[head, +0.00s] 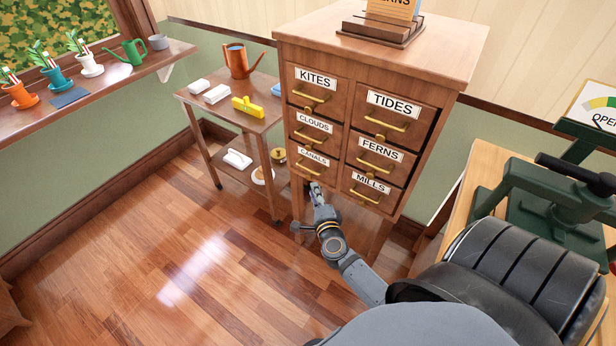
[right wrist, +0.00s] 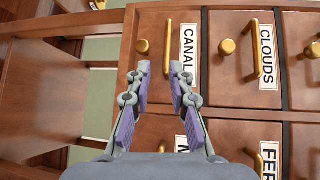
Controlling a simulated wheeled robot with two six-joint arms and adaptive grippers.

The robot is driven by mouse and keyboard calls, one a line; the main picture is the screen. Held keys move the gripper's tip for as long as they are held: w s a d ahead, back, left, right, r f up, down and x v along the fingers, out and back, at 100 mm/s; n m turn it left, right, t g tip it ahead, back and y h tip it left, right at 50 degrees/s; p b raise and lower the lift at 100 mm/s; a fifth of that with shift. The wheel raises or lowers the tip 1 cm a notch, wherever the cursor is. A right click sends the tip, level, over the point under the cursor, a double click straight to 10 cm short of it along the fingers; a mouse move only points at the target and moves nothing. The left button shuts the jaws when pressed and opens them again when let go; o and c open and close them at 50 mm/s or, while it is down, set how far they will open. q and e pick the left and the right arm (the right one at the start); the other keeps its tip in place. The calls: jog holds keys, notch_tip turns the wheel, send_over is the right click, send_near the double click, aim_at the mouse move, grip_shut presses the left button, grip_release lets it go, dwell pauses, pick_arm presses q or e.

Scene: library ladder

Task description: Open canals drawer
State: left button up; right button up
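The canals drawer (head: 326,165) is the lowest in the left column of a wooden cabinet. It has a white CANALS label (head: 314,156) and a brass bar handle (head: 308,170). Its front looks flush with the cabinet. My right gripper (head: 315,186) is just below that handle in the head view. In the right wrist view the right gripper (right wrist: 160,68) is open, with a clear gap between its fingers. One end of the canals handle (right wrist: 167,48) appears between the fingertips; whether they surround it or stand short of it I cannot tell. My left gripper is not in view.
The MILLS drawer (head: 368,191) is right of the canals drawer, and the CLOUDS drawer (head: 317,131) is above it. A small two-level table (head: 228,112) stands close on the left with a yellow object (head: 248,107) and a watering can. A green press (head: 550,195) stands at right. The left floor is clear.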

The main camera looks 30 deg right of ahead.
aim_at(309, 170)
jog(key=shift+m, duration=0.4)
jog(key=x, duration=0.7)
jog(key=r+b+x, duration=0.1)
jog(key=x, duration=0.2)
jog(key=shift+w+d, duration=0.25)
jog(key=shift+d, duration=0.05)
grip_shut()
